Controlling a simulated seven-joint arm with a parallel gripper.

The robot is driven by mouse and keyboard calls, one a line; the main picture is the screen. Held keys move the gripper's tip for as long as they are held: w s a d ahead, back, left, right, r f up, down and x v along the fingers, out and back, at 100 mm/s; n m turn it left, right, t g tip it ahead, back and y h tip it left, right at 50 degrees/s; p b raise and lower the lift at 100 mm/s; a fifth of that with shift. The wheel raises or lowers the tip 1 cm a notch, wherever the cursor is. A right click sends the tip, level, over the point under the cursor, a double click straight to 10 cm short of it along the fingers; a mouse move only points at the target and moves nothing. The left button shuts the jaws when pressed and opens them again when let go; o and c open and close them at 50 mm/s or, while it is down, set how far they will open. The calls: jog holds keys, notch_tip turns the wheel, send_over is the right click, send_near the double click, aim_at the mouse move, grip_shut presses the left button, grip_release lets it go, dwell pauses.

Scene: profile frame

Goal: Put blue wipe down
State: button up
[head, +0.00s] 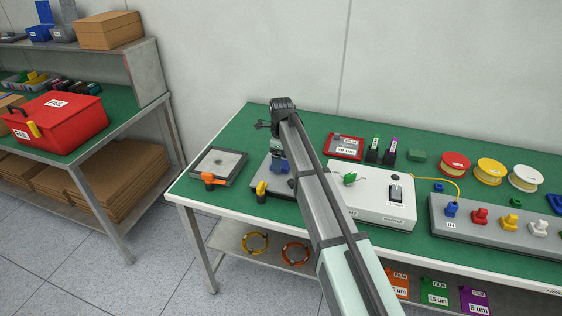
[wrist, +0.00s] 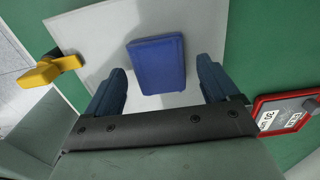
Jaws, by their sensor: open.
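The blue wipe (wrist: 158,64) is a blue rectangular block in the wrist view. It lies on a light grey plate (wrist: 88,40), between and a little beyond my fingertips. My gripper (wrist: 158,88) is open, with one dark blue finger on each side of the wipe and a visible gap to each. In the head view my gripper (head: 279,166) points down over the grey plate (head: 257,165) with the yellow clamp, and my arm hides part of that plate. The wipe cannot be told apart from the fingers there.
A yellow clamp (head: 261,190) sits at the plate's front left. A grey frame with an orange clamp (head: 212,180) stands to the left. A red-framed box (head: 344,146) lies behind right, and a white shutter box (head: 380,198) to the right. A red toolbox (head: 58,122) is on another table.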

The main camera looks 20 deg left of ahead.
notch_tip(320, 180, up, 11)
jog(key=shift+r, duration=0.2)
dwell(0.6)
